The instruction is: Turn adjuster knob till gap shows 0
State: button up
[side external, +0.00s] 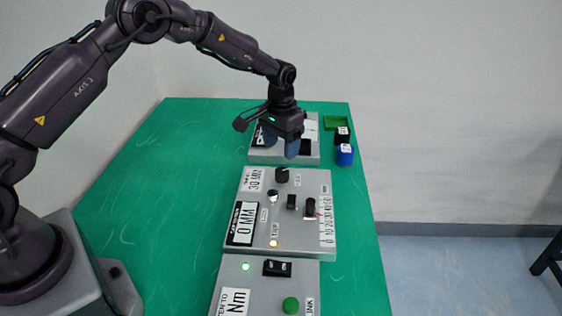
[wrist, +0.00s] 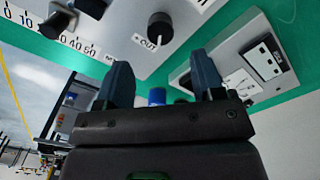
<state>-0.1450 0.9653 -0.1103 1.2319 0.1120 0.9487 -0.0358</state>
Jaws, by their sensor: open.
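The middle grey panel (side external: 265,208) carries a black round knob (side external: 281,174) at its far edge. The knob also shows in the wrist view (wrist: 160,27), beside an "OUT" label. A display (side external: 243,223) on this panel reads "0 MM", and a white label (side external: 254,180) reads "30 MM". A black pointer piece (side external: 310,207) sits beside the printed scale (side external: 326,220). My gripper (side external: 282,148) is open and empty, with blue fingers. It hovers near the far edge of the middle panel, apart from the knob. In the wrist view, the knob lies beyond the space between the fingers (wrist: 162,65).
A far panel (side external: 262,157) is partly hidden behind my gripper. A near panel (side external: 252,282) has a black switch (side external: 277,268) and a green button (side external: 291,305). A green tray (side external: 336,122) and a blue container (side external: 344,155) stand at far right. The green mat (side external: 160,200) is clear at left.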

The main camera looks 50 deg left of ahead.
notch_tip(320, 180, up, 6)
jog(key=shift+f, duration=0.2)
jog(key=s+d+r+t, duration=0.1)
jog(key=s+r+t, duration=0.1)
jog(key=s+r, duration=0.4)
jog(key=s+d+r+t, duration=0.1)
jog(key=s+r, duration=0.5)
jog(key=s, duration=0.9)
jog(key=s+d+r+t, duration=0.2)
jog(key=s+r, duration=0.4)
jog(key=s, duration=0.5)
jog(key=shift+s+m+t, duration=0.2)
jog(key=shift+m+t, duration=0.1)
jog(key=shift+d, duration=0.1)
dwell(0.9)
